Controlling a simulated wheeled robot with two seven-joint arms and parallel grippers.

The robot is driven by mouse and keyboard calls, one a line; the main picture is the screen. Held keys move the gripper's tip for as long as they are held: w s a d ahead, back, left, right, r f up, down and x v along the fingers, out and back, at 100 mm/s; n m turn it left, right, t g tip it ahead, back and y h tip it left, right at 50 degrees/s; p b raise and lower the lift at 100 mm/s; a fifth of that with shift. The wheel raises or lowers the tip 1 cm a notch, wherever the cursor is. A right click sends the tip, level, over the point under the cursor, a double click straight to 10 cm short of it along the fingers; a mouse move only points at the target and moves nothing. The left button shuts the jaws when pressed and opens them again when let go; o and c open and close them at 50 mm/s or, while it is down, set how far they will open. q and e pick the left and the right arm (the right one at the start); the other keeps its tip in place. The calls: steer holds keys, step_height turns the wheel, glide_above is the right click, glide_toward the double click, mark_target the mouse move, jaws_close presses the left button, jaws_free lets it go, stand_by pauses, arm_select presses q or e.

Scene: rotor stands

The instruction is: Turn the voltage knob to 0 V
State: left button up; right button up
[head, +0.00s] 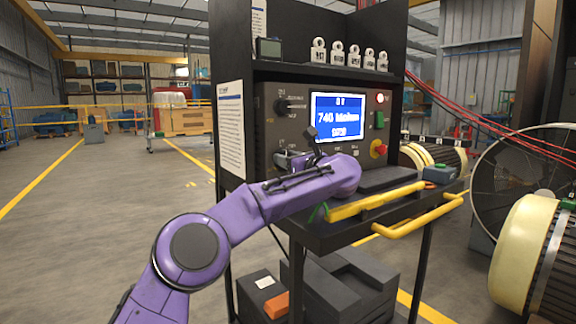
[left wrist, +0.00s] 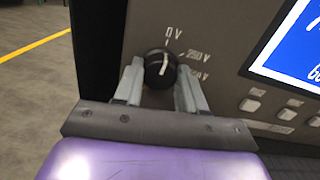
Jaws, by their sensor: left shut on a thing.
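The voltage knob (left wrist: 157,69) is a round black knob with a white pointer line, on a grey panel. In the left wrist view its line points up, roughly at the 0 V mark (left wrist: 173,33); the 250 V label and a partly hidden one lie to the right. My left gripper (left wrist: 160,85) is shut on the knob, one finger on each side. In the head view the left gripper (head: 290,160) is at the lower left of the panel and hides most of this knob. My right gripper is not in view.
The screen (head: 338,117) shows "0 V" on top. Another black knob (head: 284,105) sits above, and a red button (head: 378,149) sits right of the screen. A shelf with yellow handle (head: 420,217) juts out below. Open floor (head: 80,220) lies to the left.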

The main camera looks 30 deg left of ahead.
arm_select(q)
steer(key=shift+n, duration=0.5)
steer(key=o, duration=1)
steer(key=shift+o, duration=0.2)
steer(key=v, duration=1)
steer(key=shift+d, duration=0.3)
